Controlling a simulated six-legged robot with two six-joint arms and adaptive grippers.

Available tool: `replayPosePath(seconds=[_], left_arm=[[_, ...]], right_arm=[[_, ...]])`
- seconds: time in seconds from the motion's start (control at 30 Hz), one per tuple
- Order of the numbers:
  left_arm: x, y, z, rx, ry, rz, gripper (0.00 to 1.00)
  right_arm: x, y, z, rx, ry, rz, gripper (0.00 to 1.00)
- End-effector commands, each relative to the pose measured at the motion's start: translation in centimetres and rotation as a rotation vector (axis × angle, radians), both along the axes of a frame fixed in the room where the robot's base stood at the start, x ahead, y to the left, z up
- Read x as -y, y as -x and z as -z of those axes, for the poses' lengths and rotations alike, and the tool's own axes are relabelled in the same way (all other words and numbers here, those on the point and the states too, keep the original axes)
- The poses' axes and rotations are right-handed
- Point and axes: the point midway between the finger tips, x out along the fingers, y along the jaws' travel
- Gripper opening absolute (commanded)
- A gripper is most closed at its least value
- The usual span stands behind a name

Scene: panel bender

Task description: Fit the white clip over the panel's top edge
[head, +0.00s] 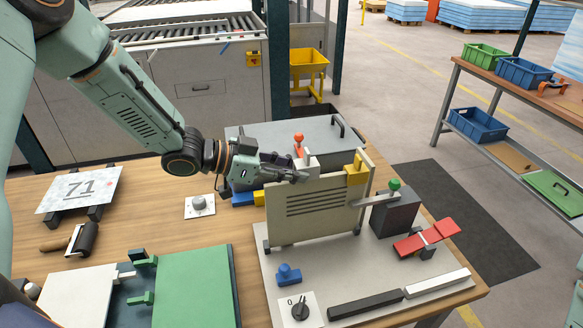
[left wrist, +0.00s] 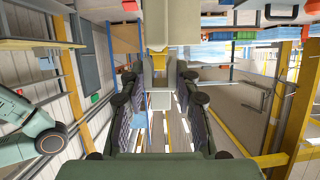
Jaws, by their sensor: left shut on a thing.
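The beige panel (head: 318,205) with louvre slots stands upright on a light grey base plate. My left gripper (head: 296,174) is at the panel's top edge, left of its middle, with its fingers pointing right. It is shut on the white clip (head: 310,162), which shows partly behind the fingers. In the left wrist view the clip (left wrist: 160,101) sits between the two fingertips (left wrist: 160,108). I cannot tell whether the clip straddles the edge or hovers just above it. A yellow clip (head: 356,169) sits on the top edge farther right. My right gripper is not in view.
A red-knobbed part (head: 298,140) stands behind the panel. A dark block (head: 396,214) with a green-knobbed lever (head: 393,184) is at its right end. A red handle (head: 427,238), blue knob (head: 288,274) and rotary switch (head: 300,309) are in front. A grey lidded box (head: 262,135) is behind.

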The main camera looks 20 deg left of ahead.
Motion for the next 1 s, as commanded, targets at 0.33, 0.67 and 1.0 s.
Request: replayPosePath(seconds=[0.33,0.67,1.0], left_arm=[[0.01,-0.01,0.32,0.0,0.0,0.0,0.1],[0.01,-0.01,0.65,0.0,0.0,0.0,0.1],[0.0,-0.01,1.0,0.0,0.0,0.0,0.1]], right_arm=[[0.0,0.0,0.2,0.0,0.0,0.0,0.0],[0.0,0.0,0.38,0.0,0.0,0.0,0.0],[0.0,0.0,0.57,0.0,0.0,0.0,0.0]])
